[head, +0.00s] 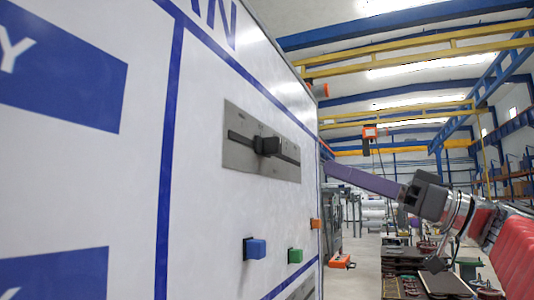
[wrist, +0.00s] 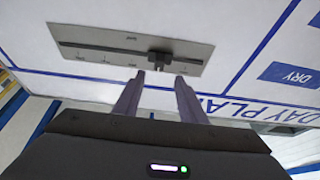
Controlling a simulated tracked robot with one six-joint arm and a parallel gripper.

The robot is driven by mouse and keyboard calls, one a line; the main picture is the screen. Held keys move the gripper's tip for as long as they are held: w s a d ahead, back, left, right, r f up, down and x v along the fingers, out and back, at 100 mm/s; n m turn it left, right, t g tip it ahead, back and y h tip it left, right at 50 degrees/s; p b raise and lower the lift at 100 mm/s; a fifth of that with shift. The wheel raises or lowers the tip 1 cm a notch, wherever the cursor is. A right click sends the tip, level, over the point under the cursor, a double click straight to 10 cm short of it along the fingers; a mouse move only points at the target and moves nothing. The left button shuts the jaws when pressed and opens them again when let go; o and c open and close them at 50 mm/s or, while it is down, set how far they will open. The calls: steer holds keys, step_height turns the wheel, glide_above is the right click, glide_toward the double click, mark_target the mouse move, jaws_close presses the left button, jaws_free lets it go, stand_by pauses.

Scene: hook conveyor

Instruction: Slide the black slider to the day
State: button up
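The black slider (head: 267,146) sits in the slot of a grey metal plate (head: 240,158) on the white board in the head view. In the wrist view the black slider (wrist: 160,58) is right of the slot's middle on the plate (wrist: 100,58). Small marks line the plate but are too small to read. My gripper (wrist: 160,78) has its two purple fingers apart with nothing between them; the tips point towards the slider, which shows just beyond the gap. In the head view my gripper (head: 326,167) is right of the plate, seen side-on.
The white board (head: 210,200) carries blue label boxes (head: 60,80) and blue lines. Below the plate are blue (head: 254,248), green (head: 294,255) and orange (head: 315,223) blocks. Part of another plate (head: 303,289) shows lower down. Red barriers (head: 515,250) stand at the right.

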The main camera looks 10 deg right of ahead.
mark_target(280, 152)
steer(key=x, duration=1.2)
steer(key=shift+c, duration=0.5)
jaws_close()
steer(key=shift+d, duration=0.1)
